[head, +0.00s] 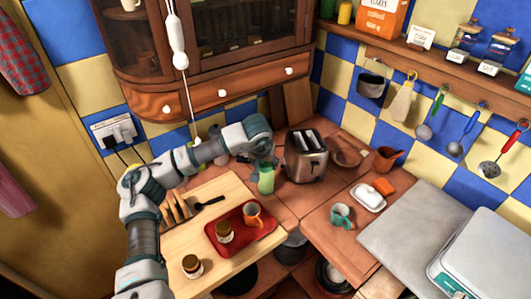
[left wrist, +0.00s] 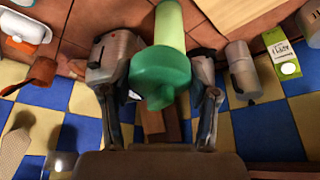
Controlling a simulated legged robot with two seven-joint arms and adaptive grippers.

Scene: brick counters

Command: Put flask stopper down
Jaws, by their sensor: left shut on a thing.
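The dark green flask stopper (left wrist: 160,75) sits between the fingers of my left gripper (left wrist: 160,98) in the left wrist view, and the gripper is shut on it. The light green flask (left wrist: 169,25) lines up directly behind the stopper there; I cannot tell whether the two touch. In the head view the flask (head: 266,183) stands upright on the tiled counter, left of the toaster. My left gripper (head: 262,162) is just above it and hides most of the stopper. My right gripper is in neither view.
The toaster (head: 306,156) stands close to the right of the flask. A red tray (head: 228,247) with a jar and an orange mug (head: 252,214) lies on the wooden board in front. A teal mug (head: 341,216) and a butter dish (head: 368,197) stand to the right. The cabinet (head: 225,93) hangs above.

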